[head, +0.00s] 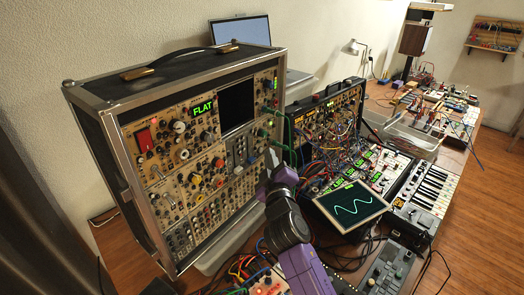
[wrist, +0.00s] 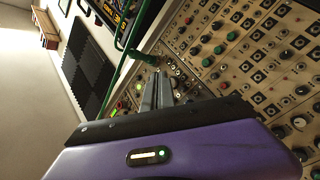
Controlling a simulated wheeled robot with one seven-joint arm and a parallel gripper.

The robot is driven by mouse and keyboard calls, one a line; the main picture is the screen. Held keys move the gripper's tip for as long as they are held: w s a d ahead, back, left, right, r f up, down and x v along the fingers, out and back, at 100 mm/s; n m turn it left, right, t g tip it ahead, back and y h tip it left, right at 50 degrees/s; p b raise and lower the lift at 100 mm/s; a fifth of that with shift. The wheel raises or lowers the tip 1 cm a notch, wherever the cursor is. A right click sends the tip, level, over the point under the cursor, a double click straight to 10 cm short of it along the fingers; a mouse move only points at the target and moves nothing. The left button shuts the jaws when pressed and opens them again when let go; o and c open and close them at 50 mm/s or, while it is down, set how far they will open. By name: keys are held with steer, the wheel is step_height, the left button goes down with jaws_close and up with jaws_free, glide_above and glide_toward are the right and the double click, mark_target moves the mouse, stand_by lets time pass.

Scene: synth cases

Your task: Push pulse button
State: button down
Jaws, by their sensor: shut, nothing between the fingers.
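The modular synth case (head: 200,150) stands at the left with a panel of knobs, sockets and switches. No label reading pulse is legible, so I cannot tell which control is the pulse button. My gripper (head: 271,158) is shut and empty, in front of the panel's right part. In the wrist view, its fingertips (wrist: 156,78) point at the panel beside a green plug (wrist: 145,57) and small lit green lights (wrist: 138,86). The fingers hide part of the panel, and I cannot tell whether they touch it.
Green cables hang at the case's right edge, close to my gripper. A second patched case (head: 330,112), a screen with a wave trace (head: 352,205) and a keyboard (head: 428,190) stand to the right. Cables and a mixer (head: 388,268) crowd the front.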

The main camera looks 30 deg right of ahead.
steer(key=shift+s, duration=0.1)
steer(key=s, duration=0.1)
steer(key=s+d+p, duration=0.1)
steer(key=s, duration=0.1)
steer(key=s+d+p, duration=0.1)
steer(key=s, duration=0.1)
steer(key=shift+s, duration=0.25)
stand_by(0.6)
